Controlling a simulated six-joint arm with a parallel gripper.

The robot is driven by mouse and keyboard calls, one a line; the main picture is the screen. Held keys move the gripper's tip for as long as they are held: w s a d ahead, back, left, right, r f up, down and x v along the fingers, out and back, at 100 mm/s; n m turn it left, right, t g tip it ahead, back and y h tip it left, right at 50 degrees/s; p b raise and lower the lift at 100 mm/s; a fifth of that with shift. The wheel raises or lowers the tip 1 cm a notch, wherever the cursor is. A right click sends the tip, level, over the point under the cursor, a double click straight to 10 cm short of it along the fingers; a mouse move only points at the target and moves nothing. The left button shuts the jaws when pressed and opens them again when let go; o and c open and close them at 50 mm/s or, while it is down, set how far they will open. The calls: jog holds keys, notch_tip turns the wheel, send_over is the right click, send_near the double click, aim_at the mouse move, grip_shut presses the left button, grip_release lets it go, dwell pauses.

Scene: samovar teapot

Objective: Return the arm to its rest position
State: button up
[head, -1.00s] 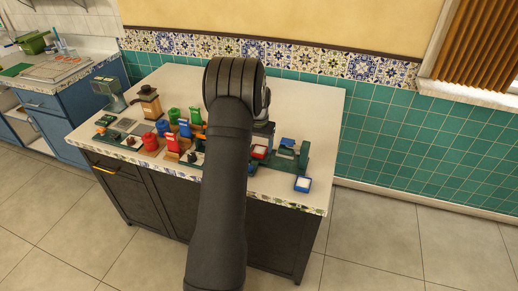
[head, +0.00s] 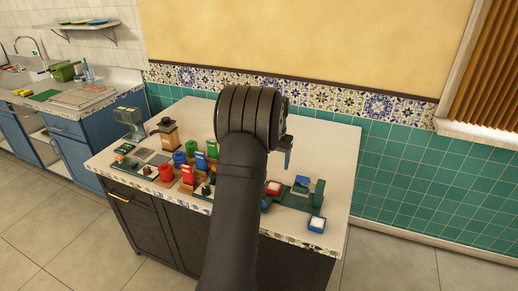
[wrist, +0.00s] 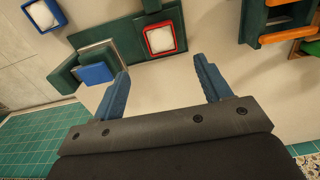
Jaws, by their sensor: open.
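My gripper shows in the wrist view (wrist: 162,92) with its two blue fingers spread apart and nothing between them. It is above the pale worktop, near a red-rimmed tray of white stuff (wrist: 160,39) and a green stand with a blue block (wrist: 95,73). In the head view my dark arm covers the middle of the counter, and a finger of my gripper (head: 288,155) shows just right of the arm's bend. The red-rimmed tray (head: 273,187) and the green stand (head: 299,192) sit below and right of it. The other finger is hidden in the head view.
A blue-rimmed tray (head: 316,224) lies near the front right edge of the counter (head: 335,165). Left of my arm stand several red, green and blue containers (head: 187,177), a wooden-bodied grinder-like thing (head: 168,132) and a grey-green machine (head: 131,119). The counter's back right is clear.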

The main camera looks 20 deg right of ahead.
notch_tip(320, 180, down, 12)
jog(key=shift+r, duration=1.9)
jog(key=shift+f, duration=0.15)
